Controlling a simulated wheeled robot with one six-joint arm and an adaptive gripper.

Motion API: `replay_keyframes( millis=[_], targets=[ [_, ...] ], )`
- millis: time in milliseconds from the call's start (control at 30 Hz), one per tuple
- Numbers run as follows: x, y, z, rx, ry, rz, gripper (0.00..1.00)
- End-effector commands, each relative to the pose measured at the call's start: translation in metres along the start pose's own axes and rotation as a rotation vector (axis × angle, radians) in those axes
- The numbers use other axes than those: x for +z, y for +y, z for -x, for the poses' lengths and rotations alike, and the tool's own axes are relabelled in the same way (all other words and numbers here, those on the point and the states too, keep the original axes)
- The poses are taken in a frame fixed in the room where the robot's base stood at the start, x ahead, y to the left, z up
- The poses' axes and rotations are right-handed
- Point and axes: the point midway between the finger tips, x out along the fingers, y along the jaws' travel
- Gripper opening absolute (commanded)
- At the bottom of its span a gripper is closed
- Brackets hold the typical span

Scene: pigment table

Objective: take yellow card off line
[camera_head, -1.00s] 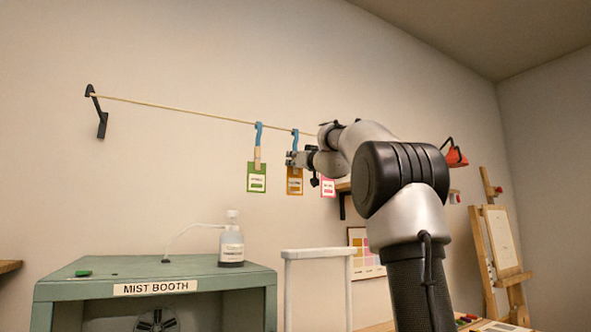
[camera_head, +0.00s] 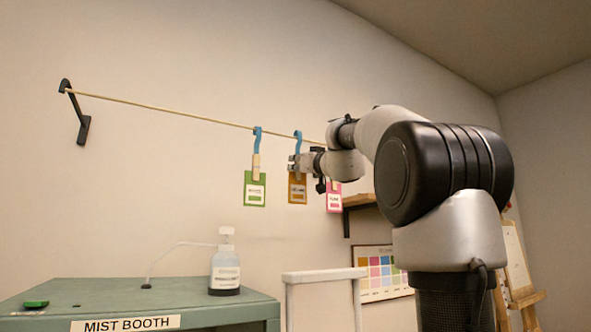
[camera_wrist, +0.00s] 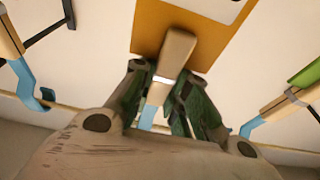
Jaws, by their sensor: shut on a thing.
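The yellow card (camera_head: 297,194), an ochre-orange tag, hangs from the line (camera_head: 180,112) by a wooden peg (camera_wrist: 176,52) on a blue hook (camera_head: 298,138). It hangs between a green card (camera_head: 255,190) and a pink card (camera_head: 334,199). My gripper (camera_head: 294,163) is at the peg, just above the card. In the wrist view, my gripper (camera_wrist: 162,73) has its two fingers on either side of this peg, shut on it. The yellow card (camera_wrist: 150,28) shows beyond the fingertips there. The hook is still at the line.
The green and pink cards hang close on either side on their own pegs. Below left stands the mist booth (camera_head: 215,308) with a bottle (camera_head: 225,268) on top. A white rail frame (camera_head: 322,277) stands below the cards. A wooden shelf (camera_head: 360,200) is behind my arm.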

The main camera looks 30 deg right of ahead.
Motion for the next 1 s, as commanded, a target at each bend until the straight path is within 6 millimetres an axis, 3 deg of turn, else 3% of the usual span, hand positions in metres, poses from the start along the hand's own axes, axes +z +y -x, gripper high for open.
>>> replay_keyframes(
  millis=[267, 1000],
  targets=[
    [-0.013, 0.000, -0.004, -0.001, 0.001, 0.000, 0.00],
    [-0.023, 0.000, 0.037, 0.001, 0.002, 0.000, 0.00]
  ],
)
